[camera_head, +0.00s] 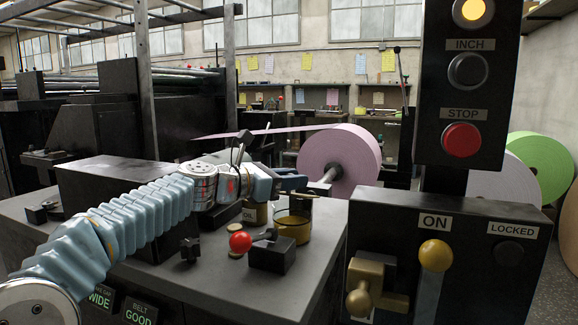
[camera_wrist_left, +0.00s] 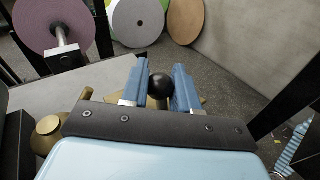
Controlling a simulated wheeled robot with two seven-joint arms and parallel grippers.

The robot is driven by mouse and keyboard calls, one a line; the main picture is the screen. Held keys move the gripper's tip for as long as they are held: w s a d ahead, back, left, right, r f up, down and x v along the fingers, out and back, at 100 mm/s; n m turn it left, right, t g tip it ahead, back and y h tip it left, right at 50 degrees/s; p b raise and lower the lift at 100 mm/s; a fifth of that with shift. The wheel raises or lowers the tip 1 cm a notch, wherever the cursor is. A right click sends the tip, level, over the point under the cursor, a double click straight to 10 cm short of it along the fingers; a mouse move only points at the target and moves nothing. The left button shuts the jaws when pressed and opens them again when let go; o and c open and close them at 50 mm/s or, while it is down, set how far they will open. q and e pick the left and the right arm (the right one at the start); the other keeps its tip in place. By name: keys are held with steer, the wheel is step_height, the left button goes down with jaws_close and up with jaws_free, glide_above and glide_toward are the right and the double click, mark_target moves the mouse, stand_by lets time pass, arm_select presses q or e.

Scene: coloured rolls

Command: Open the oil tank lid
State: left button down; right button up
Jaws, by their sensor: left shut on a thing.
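My left gripper (camera_head: 292,184) is above the right part of the grey bench. In the left wrist view its two blue fingers (camera_wrist_left: 160,88) are shut on a round black knob (camera_wrist_left: 158,86). Tan-brown patches show beside and below the knob, partly hidden by the fingers; I cannot tell if they are a lid. Under the gripper in the head view stands a brass-yellow cup-like vessel (camera_head: 291,229), its top partly covered. Just behind it is a tan container marked OIL (camera_head: 254,213), partly hidden by my arm. My right gripper is not in view.
A red ball knob (camera_head: 240,242) and a black block (camera_head: 272,254) stand close in front of the vessel. A control box (camera_head: 470,262) with a yellow-knobbed lever (camera_head: 435,256) and brass knob (camera_head: 364,287) is at right. A pink roll (camera_head: 338,150) is behind.

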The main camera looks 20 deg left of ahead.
arm_select(q)
steer(key=r+p, duration=0.1)
steer(key=w+r+p, duration=0.1)
steer(key=shift+n+g+p, duration=0.3)
steer(key=shift+p, duration=0.1)
steer(key=shift+w+g+y+p, duration=0.15)
steer(key=shift+g+y+p, duration=0.15)
steer(key=shift+g+p, duration=0.1)
steer(key=shift+w+n+g, duration=0.3)
steer(key=shift+w, duration=0.05)
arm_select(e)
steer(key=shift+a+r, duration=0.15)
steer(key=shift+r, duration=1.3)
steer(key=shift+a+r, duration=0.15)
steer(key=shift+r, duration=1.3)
arm_select(q)
steer(key=c, duration=0.9)
jaws_free()
steer(key=shift+f+y, duration=0.1)
steer(key=shift+y, duration=0.2)
steer(key=v, duration=1.3)
steer(key=shift+s+a+b, duration=0.25)
steer(key=shift+a+b, duration=0.05)
steer(key=shift+a, duration=0.05)
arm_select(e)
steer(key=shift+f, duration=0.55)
